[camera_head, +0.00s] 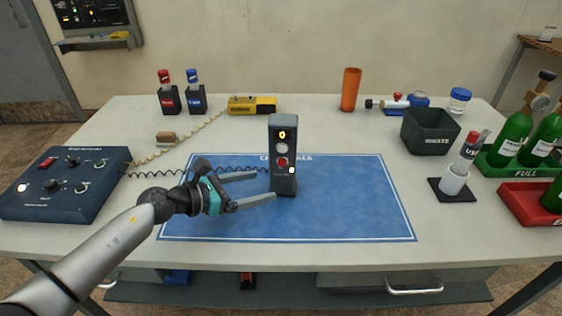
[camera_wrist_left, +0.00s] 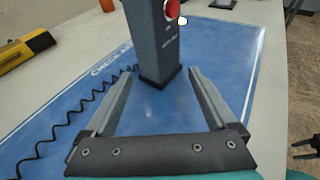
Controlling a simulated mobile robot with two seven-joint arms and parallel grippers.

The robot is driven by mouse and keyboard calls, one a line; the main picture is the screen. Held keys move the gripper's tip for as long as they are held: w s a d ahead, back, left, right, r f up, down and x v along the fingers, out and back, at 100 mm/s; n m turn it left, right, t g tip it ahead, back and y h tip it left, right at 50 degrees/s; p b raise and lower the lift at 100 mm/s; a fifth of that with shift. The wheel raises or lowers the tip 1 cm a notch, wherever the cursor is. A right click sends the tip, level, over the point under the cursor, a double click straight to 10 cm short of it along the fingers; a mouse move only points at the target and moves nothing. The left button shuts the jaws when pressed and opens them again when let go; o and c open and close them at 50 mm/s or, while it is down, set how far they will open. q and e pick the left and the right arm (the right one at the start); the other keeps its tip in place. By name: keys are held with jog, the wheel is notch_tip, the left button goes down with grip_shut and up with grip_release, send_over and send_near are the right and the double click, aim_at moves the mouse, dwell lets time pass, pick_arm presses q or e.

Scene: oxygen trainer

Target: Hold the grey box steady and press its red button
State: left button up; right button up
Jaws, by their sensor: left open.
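The grey box (camera_head: 283,182) stands upright on the blue mat (camera_head: 345,205), a little right of the mat's middle left. Its red button (camera_head: 282,161) faces me, below a pale round part and a lit yellow mark. The button also shows at the top of the left wrist view (camera_wrist_left: 172,9). My left gripper (camera_head: 267,186) is open and low over the mat, with its fingers pointing at the box. In the left wrist view the box's base (camera_wrist_left: 160,75) is between the fingertips or just past them; contact cannot be made out. A dark jaw-like part, possibly my right gripper (camera_wrist_left: 307,146), shows at the right edge.
A dark blue control unit (camera_head: 65,185) is at the left, with coiled cords running from it. A yellow device (camera_head: 252,105), an orange cup (camera_head: 351,90) and a dark waste bin (camera_head: 430,131) stand behind. Green bottles (camera_head: 512,137) are at the right. The mat's right half is clear.

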aim_at(279, 182)
pick_arm(q)
jog(key=x, duration=0.3)
jog(key=shift+b, duration=0.35)
jog(key=b+x, duration=0.1)
jog(key=x, duration=0.2)
jog(key=shift+a+f, duration=0.1)
jog(key=shift+w+d+f+b, duration=0.1)
jog(key=shift+w+d+b, duration=0.25)
jog(key=shift+d, duration=0.1)
pick_arm(e)
jog(key=shift+w+a+f, duration=0.1)
jog(key=shift+w+f, duration=0.05)
jog(key=shift+w, duration=0.6)
jog(key=shift+w+a+f, duration=0.1)
jog(key=shift+w+a, duration=0.05)
jog(key=shift+w, duration=0.6)
jog(key=shift+w+a+f, duration=0.1)
jog(key=shift+w+f, duration=0.05)
jog(key=shift+w, duration=0.6)
pick_arm(q)
jog(key=c, duration=0.9)
jog(key=shift+c, duration=0.2)
pick_arm(e)
grip_shut()
